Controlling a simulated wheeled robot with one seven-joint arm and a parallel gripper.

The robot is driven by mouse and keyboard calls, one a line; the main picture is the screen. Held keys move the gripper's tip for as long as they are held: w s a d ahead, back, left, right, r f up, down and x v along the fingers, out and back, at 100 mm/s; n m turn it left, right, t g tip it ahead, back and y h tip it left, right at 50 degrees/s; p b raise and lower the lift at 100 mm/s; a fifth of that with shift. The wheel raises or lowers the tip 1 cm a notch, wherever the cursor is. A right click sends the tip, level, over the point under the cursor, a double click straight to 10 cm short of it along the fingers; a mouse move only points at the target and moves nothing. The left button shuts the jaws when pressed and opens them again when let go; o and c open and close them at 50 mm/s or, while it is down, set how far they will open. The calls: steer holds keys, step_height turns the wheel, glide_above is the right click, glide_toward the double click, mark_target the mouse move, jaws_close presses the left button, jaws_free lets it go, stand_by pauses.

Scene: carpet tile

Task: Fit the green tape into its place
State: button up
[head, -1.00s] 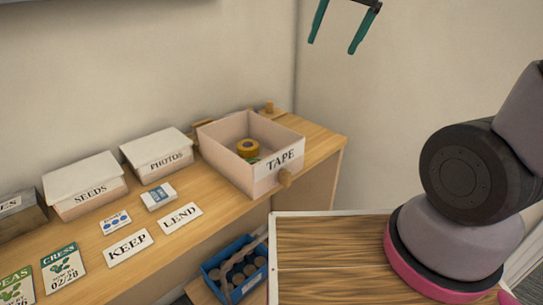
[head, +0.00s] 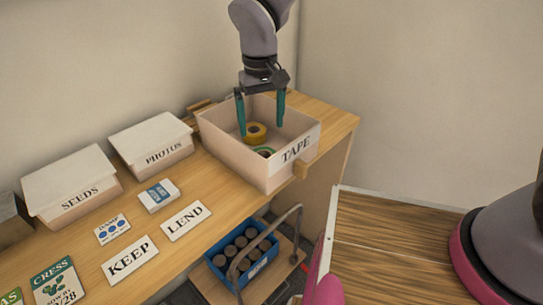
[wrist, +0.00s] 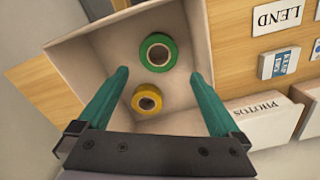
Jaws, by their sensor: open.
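The green tape (wrist: 158,52) lies flat on the floor of the open box labelled TAPE, near one wall in the wrist view. In the head view only part of the green tape (head: 265,151) shows above the box's front wall. A yellow tape roll (head: 256,133) lies beside it in the same box (head: 226,151), and also shows in the wrist view (wrist: 147,99). My gripper (head: 261,129) is open and empty, pointing down over the box. Its teal fingers are spread either side of the yellow roll, with the green tape farther ahead in the wrist view.
Lidded PHOTOS (head: 151,147) and SEEDS (head: 72,189) boxes stand left of the TAPE box. KEEP (head: 130,259) and LEND (head: 187,221) cards and seed packets lie in front. A trolley with a blue crate (head: 262,267) of cylinders stands below the shelf.

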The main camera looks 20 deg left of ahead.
mark_target(263, 153)
step_height(263, 153, down, 10)
steer(key=shift+w+d+r, duration=0.1)
steer(key=c, duration=1.2)
